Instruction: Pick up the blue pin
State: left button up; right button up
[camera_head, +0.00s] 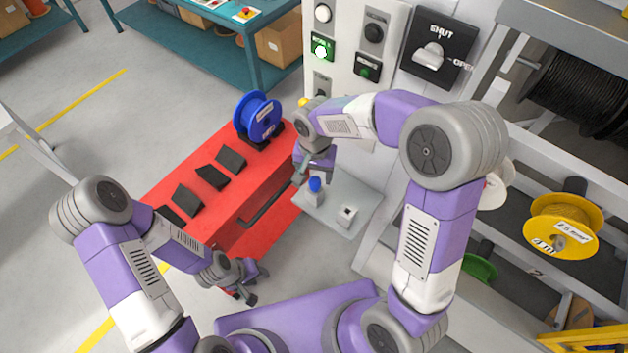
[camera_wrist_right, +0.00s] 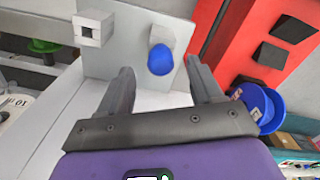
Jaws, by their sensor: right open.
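The blue pin (camera_head: 315,184) stands in a small grey block (camera_head: 313,197) on a light grey shelf plate (camera_head: 330,214), right of the red bench. In the right wrist view the blue pin (camera_wrist_right: 160,59) shows as a rounded blue top, between the lines of the two fingers and a little beyond their tips. My right gripper (camera_head: 308,172) is open just above and beside the pin, with nothing between its fingers; it also shows in the right wrist view (camera_wrist_right: 161,80). My left gripper (camera_head: 250,280) is low near the red bench's front, and its jaw state is unclear.
The red bench (camera_head: 205,215) carries black angled holders (camera_head: 212,177) and a blue reel (camera_head: 258,117). A switch panel (camera_head: 362,45) rises behind, and a reel rack with a yellow reel (camera_head: 562,222) is at right.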

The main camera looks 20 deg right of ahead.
aim_at(315, 180)
notch_tip(315, 180, down, 4)
jog(key=shift+w+f, duration=0.1)
jog(key=shift+f, duration=0.1)
jog(key=shift+c, duration=0.4)
jog(key=c, duration=1.1)
jog(key=shift+o, duration=0.2)
notch_tip(315, 180, up, 10)
jog(key=shift+r+p, duration=0.1)
jog(key=shift+p, duration=0.2)
